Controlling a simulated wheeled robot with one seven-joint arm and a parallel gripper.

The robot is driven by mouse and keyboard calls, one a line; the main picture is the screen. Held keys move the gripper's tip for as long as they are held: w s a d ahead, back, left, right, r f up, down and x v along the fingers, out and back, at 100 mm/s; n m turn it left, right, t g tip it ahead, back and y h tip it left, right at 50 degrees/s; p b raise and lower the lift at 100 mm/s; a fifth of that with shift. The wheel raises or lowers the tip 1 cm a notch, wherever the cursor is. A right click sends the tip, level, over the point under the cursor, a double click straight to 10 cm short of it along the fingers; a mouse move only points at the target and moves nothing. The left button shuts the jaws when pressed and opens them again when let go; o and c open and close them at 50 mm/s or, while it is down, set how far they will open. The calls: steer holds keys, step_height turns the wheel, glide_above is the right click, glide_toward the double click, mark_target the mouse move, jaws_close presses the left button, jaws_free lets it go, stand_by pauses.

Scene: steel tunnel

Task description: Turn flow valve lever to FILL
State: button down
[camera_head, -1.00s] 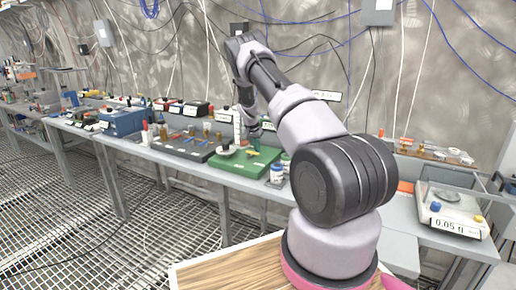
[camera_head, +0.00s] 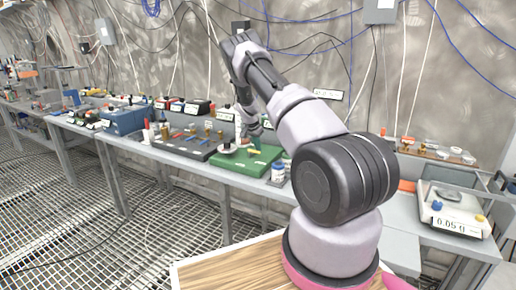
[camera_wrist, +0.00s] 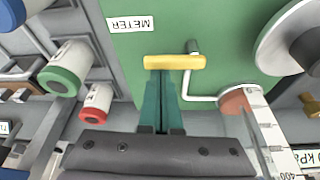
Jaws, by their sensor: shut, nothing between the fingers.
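The flow valve lever appears to be the yellow bar (camera_wrist: 175,62) on the green board (camera_wrist: 215,50) in the wrist view. It lies crosswise in the picture, beside a "METER" label (camera_wrist: 131,24). My gripper (camera_wrist: 161,82) has its green fingers shut together with their tips right at the yellow bar's lower edge; I cannot tell whether they touch it. No FILL marking is readable. In the head view my gripper (camera_head: 254,133) is over the green board (camera_head: 232,172) on the bench, and the lever is small there.
In the wrist view a white bent tube (camera_wrist: 197,97) and a round dial (camera_wrist: 295,35) are to the right, with a graduated cylinder (camera_wrist: 262,125) below. Red-capped (camera_wrist: 95,103) and green-capped (camera_wrist: 62,75) bottles stand left. A balance (camera_head: 452,209) sits on the bench at right.

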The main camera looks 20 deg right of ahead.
steer(key=shift+s+a+m, duration=0.1)
steer(key=shift+m, duration=0.3)
steer(key=m, duration=0.1)
steer(key=a+m+g, duration=0.1)
steer(key=m, duration=0.1)
steer(key=shift+s+m+h, duration=0.3)
steer(key=shift+s, duration=0.1)
steer(key=m, duration=0.1)
steer(key=m+g, duration=0.1)
steer(key=a+m, duration=0.1)
steer(key=shift+s+a+m+g, duration=0.1)
steer(key=shift+s+m+g, duration=0.15)
steer(key=shift+m+g, duration=0.05)
steer(key=m, duration=0.1)
steer(key=a+m+g, duration=0.1)
steer(key=m, duration=0.1)
steer(key=shift+a+m, duration=0.2)
steer(key=shift+m, duration=0.1)
steer(key=m, duration=0.2)
steer(key=a+m+g+y, duration=0.1)
steer(key=shift+w+a+m, duration=0.1)
steer(key=shift+w+m, duration=0.05)
steer(key=shift+m, duration=0.25)
steer(key=shift+w+a, duration=0.1)
steer(key=shift+a, duration=0.15)
